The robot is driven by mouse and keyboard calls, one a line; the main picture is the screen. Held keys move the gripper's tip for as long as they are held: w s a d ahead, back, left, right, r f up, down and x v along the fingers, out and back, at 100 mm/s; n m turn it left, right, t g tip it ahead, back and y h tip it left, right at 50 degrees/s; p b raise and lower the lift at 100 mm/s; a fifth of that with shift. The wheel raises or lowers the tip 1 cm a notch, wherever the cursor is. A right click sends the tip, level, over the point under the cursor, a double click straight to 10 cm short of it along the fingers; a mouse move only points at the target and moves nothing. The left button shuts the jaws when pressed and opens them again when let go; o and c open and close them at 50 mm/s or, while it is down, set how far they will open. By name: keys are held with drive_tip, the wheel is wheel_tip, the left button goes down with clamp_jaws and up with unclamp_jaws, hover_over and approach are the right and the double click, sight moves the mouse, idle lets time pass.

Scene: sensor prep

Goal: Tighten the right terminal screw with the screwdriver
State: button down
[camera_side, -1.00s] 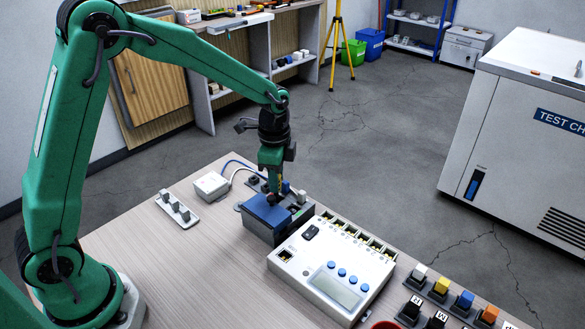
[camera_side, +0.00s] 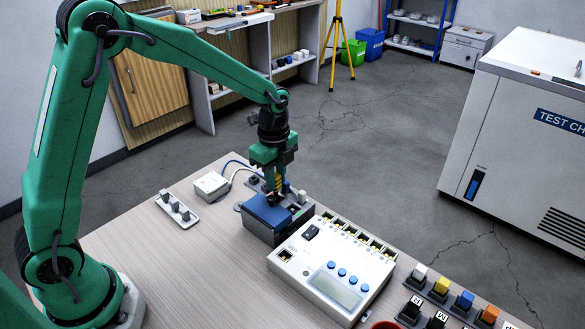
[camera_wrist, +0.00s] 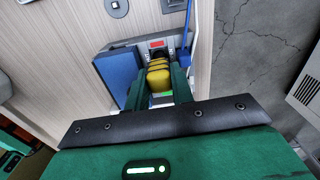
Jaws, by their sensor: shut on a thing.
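My gripper (camera_side: 277,172) points down above a grey box with a blue cover (camera_side: 267,212). It is shut on the yellow, dark-banded handle of the screwdriver (camera_side: 278,183). In the wrist view the handle (camera_wrist: 158,73) sits between my two green fingers. The screwdriver is upright over the box's terminal side, beside the blue cover (camera_wrist: 117,75). Its tip and the right terminal screw are hidden, so I cannot tell whether they touch. A red label shows on the box (camera_wrist: 157,43) just beyond the handle.
A white instrument with a display (camera_side: 335,270) stands close to the right of the box. A small white box (camera_side: 211,186) with cables and a white strip with grey knobs (camera_side: 176,209) lie to the left. Several coloured blocks line the right front. The table's left front is clear.

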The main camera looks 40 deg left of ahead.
drive_tip(key=m, duration=0.6)
drive_tip(key=shift+a+f+m, duration=0.1)
drive_tip(key=shift+m, duration=0.3)
drive_tip(key=m, duration=0.6)
drive_tip(key=shift+m, duration=0.3)
drive_tip(key=c, duration=0.9)
unclamp_jaws()
